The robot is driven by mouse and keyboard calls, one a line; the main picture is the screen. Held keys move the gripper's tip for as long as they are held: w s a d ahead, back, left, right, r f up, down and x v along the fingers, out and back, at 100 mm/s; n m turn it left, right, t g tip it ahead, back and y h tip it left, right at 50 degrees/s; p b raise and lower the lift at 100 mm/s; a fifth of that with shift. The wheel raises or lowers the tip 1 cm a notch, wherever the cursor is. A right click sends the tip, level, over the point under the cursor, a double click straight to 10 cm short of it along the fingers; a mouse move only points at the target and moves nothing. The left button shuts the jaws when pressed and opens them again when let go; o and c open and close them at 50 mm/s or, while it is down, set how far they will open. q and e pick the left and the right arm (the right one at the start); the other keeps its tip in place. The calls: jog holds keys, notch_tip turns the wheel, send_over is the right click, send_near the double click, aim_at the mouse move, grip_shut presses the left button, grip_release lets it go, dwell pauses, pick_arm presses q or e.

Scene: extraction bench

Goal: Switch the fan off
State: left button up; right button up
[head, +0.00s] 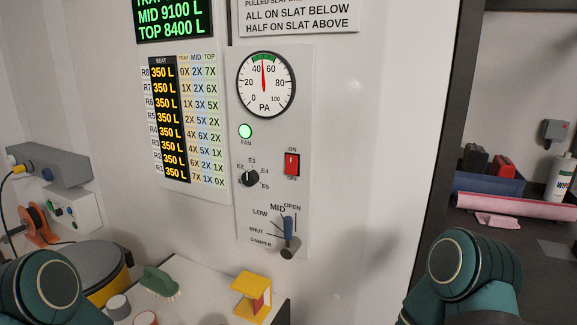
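The red fan rocker switch (292,165) sits on a grey wall panel (270,215), with ON printed above it and OFF below. I cannot tell clearly which way the rocker is tilted. The FAN lamp (245,131) to its upper left is lit green. The round PA gauge (266,84) above has its needle between 40 and 60. My arms show only as teal links at the bottom left and bottom right corners. Neither gripper is in view, and nothing of mine is at the switch.
A bench below holds a green brush (160,281) and a yellow block-like holder (253,297). A dark frame edge (450,130) stands right of the panel. The space before the panel is clear.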

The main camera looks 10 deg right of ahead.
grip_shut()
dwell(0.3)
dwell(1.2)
